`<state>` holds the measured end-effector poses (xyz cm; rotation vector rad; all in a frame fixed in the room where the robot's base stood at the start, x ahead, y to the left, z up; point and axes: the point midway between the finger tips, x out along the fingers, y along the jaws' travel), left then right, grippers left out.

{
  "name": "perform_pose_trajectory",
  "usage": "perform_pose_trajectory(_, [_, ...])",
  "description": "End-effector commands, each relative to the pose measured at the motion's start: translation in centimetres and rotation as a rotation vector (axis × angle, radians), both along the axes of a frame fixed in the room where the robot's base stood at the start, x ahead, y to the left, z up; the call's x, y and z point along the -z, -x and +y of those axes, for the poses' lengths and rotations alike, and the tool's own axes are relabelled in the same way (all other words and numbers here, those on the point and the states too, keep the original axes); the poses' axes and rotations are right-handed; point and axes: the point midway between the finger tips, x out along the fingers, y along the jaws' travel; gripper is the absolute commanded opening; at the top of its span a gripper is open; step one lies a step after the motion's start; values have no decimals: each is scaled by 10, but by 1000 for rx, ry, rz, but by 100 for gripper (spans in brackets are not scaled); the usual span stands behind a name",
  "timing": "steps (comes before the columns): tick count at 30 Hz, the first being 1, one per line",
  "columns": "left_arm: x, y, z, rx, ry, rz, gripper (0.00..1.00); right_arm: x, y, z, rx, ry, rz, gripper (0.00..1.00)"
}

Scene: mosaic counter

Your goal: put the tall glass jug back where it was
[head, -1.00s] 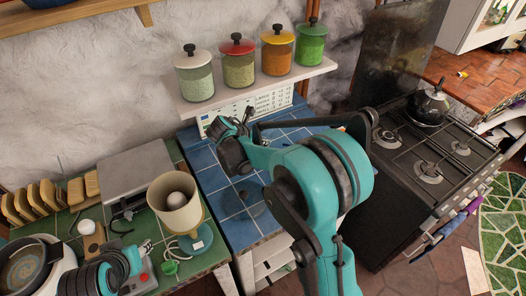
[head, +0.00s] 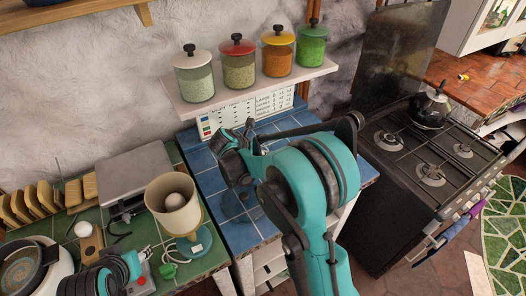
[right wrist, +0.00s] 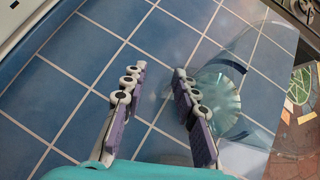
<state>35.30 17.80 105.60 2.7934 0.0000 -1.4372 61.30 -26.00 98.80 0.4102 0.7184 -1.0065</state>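The tall glass jug (right wrist: 222,92) is clear and shows in the right wrist view on the blue tiled counter (right wrist: 62,100). It is to the right of my right gripper's right finger, which overlaps its left edge. My right gripper (right wrist: 158,88) has its two fingers apart, with only tiles between them. In the head view my right gripper (head: 238,133) is over the back of the blue counter, its fingertips hard to make out. I cannot clearly make out the jug in the head view. My left arm's end (head: 108,274) is low at the left; its fingers are unclear.
A shelf (head: 178,108) with several lidded jars hangs above the counter. A beige-bowled appliance (head: 173,205) stands on the green counter at left. A black stove (head: 415,160) with a kettle (head: 432,107) is at right. Blue tiles left of the jug are clear.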

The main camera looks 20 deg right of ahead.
Motion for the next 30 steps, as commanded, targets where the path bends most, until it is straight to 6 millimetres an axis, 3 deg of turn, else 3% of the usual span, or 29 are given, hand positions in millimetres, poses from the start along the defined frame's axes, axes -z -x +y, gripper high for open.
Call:
perform_pose_trajectory(8, [-5,0,0,0,0,0,40,-9,2,4,-1,0,1,29])
perform_pose_trajectory(21, [-27,0,0,0,0,0,40,-73,32,60,-3,0,0,29])
perform_pose_trajectory(30, [-31,0,0,0,0,0,40,-93,50,70,47,-52,-43,29])
